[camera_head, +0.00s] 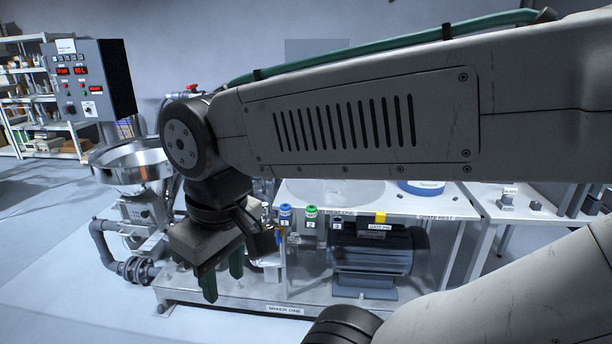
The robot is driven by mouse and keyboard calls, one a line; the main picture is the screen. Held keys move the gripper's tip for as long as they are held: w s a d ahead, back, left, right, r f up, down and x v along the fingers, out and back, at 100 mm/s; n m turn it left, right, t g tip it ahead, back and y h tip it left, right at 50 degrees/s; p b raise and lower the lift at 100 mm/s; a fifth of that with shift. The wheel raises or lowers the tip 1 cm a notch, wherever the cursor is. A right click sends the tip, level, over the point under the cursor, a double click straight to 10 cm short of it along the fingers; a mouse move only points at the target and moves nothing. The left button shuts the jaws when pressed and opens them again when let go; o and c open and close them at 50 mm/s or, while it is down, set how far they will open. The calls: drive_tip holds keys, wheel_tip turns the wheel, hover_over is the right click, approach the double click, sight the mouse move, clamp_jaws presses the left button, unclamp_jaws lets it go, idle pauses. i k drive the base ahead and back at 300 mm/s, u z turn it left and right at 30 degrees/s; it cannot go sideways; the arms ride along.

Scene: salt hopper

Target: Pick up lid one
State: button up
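My gripper (222,284) hangs fingers-down at the left of centre, in front of the mixer frame. Its two dark green fingers are apart and nothing shows between them. A pale, flat round shape (350,196) lies on the white table top behind my arm, near a label that seems to end in "REST ONE". It may be lid one, but my arm hides part of it and I cannot read a name on it. The gripper is to the left of this shape and apart from it.
A steel hopper bowl (132,161) stands at left beside a control box (92,78). Blue (285,211) and green (311,212) capped fittings stand at the table's front edge. A dark motor (372,249) sits below. A blue-rimmed container (421,187) stands at right.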

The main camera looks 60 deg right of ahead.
sight(331, 193)
drive_tip(key=i, duration=2.45)
drive_tip(key=z, duration=2.45)
drive_tip(key=i, duration=0.5)
